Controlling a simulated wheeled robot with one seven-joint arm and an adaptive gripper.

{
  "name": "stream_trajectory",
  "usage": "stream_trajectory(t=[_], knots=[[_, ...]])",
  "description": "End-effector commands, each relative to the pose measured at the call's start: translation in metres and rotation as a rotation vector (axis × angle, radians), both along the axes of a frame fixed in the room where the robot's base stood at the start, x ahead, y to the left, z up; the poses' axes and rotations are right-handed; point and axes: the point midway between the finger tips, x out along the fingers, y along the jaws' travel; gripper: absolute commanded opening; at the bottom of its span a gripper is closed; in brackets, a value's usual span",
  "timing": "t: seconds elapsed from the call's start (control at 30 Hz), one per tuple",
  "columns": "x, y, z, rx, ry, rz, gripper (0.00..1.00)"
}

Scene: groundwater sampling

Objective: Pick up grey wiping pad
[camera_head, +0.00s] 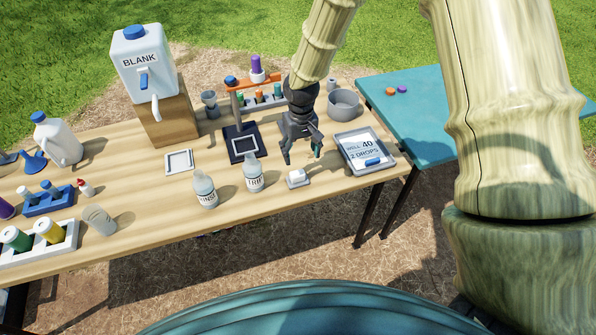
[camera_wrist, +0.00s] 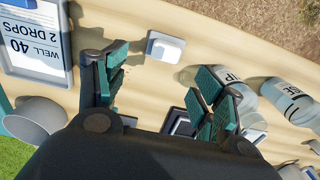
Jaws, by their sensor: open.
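A small pale block, which looks like the wiping pad (camera_head: 297,174), sits on a small light-grey base near the table's front edge. It also shows in the wrist view (camera_wrist: 166,47), at the top centre, beyond my fingertips. My gripper (camera_head: 302,158) is open and empty, pointing down above the table, just behind the pad in the head view. In the wrist view my gripper (camera_wrist: 160,88) has its fingers spread wide with bare wood between them. The pad is not between the fingers.
Two labelled bottles (camera_head: 253,172) (camera_head: 204,190) stand left of the pad. A "WELL 40 2 DROPS" board (camera_head: 352,160) lies to its right. A grey bowl (camera_head: 343,103) and a dark stand (camera_head: 233,148) are behind.

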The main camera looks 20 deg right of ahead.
Motion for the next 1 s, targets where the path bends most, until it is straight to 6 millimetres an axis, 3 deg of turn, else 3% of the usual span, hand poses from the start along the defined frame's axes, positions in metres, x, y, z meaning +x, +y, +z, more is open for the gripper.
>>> stream_trajectory(t=[0.4,0.73,1.0], knots=[[0.002,0.014,-0.046,0.000,0.003,0.020,0.69],[0.002,0.013,-0.059,0.001,0.002,0.020,0.69],[0.000,0.013,-0.083,0.001,0.003,0.017,0.69]])
